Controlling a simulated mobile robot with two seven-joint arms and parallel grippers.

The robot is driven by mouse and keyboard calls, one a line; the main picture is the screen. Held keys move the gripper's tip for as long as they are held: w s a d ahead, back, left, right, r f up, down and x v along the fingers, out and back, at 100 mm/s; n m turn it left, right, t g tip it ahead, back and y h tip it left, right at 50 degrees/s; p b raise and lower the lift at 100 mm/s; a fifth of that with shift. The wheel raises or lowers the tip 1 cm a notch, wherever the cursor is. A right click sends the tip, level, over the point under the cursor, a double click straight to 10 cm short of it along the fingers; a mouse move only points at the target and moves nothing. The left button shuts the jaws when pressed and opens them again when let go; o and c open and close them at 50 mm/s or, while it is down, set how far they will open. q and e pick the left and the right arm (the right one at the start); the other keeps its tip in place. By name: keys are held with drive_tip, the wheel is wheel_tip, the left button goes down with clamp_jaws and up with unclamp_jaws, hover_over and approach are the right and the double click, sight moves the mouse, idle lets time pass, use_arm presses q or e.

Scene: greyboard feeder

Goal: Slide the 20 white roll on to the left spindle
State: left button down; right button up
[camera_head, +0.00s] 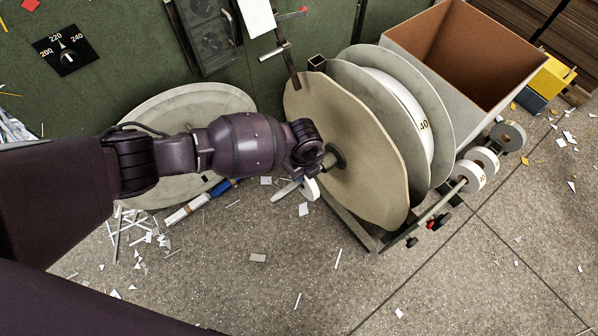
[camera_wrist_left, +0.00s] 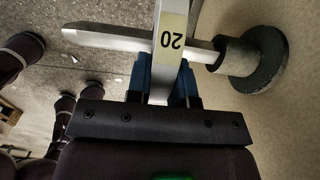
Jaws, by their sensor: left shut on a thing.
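The white roll with a yellow "20" label (camera_wrist_left: 168,45) is held between the blue fingers of my left gripper (camera_wrist_left: 163,88), seen edge-on in the left wrist view. In the head view the roll (camera_head: 312,189) shows partly below my left gripper (camera_head: 308,172). The pale left spindle (camera_wrist_left: 105,37) runs behind the label and shows on both sides of the roll, with its grey hub (camera_wrist_left: 222,53) and flange to the right. I cannot tell whether the spindle passes through the roll's bore or only behind it. My right gripper is not in view.
A large tan disc (camera_head: 350,150) stands behind the spindle, with grey discs and a "40" roll (camera_head: 415,118) further right. Several small rolls (camera_head: 482,163) sit on the right of the frame. An open bin (camera_head: 425,60) stands behind. Paper scraps litter the floor.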

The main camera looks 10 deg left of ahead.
use_arm(q)
drive_tip(key=shift+w+d+f+b, duration=0.1)
drive_tip(key=shift+w+d+b, duration=0.3)
drive_tip(key=shift+w+d, duration=0.55)
drive_tip(key=shift+w, duration=0.3)
drive_tip(key=shift+w+d, duration=0.6)
drive_tip(key=shift+w, duration=0.15)
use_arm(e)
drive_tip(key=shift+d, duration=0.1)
use_arm(q)
drive_tip(key=shift+w, duration=0.1)
drive_tip(key=c, duration=0.9)
unclamp_jaws()
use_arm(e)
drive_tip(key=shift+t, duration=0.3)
